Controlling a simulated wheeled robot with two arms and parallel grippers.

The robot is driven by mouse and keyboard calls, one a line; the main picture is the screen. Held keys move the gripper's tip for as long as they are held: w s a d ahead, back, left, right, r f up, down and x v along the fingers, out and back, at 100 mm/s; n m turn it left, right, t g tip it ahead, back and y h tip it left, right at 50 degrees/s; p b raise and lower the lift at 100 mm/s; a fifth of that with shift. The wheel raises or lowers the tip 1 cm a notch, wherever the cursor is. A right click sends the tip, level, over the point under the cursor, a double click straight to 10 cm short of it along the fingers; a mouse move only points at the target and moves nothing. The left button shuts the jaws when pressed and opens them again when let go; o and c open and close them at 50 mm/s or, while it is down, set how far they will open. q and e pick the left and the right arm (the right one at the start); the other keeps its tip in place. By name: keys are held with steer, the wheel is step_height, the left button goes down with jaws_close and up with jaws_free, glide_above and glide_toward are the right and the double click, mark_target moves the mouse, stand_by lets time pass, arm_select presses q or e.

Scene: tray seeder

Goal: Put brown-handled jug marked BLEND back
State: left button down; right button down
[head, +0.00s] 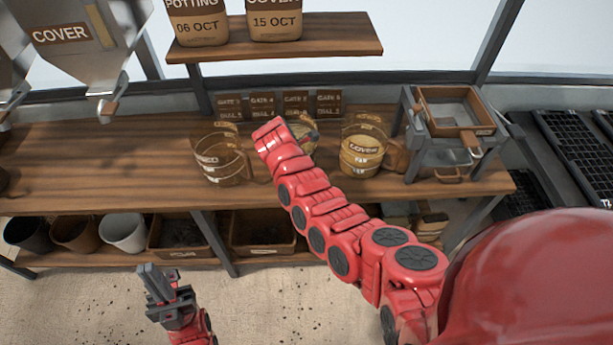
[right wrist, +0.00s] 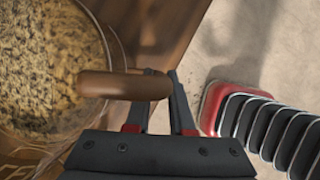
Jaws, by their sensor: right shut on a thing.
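In the right wrist view my right gripper (right wrist: 160,78) is shut on the brown handle (right wrist: 122,86) of a clear jug (right wrist: 112,45) holding grainy yellow-brown material. The jug's marking cannot be read there. In the head view my right arm reaches over the bench and its gripper is hidden.
A brown-handled jug marked COVER (head: 362,150) stands right of the arm. Small signs (head: 296,103) line the bench's back. A sieve stand (head: 450,135) is at the right. A hopper marked COVER (head: 75,45) hangs at the left. The left part of the bench (head: 95,155) is clear.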

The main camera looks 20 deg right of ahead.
steer(key=shift+w+f, duration=0.1)
steer(key=shift+f, duration=0.85)
steer(key=c, duration=0.8)
jaws_free()
steer(key=b+v, duration=0.2)
steer(key=v, duration=1)
steer(key=shift+r, duration=0.1)
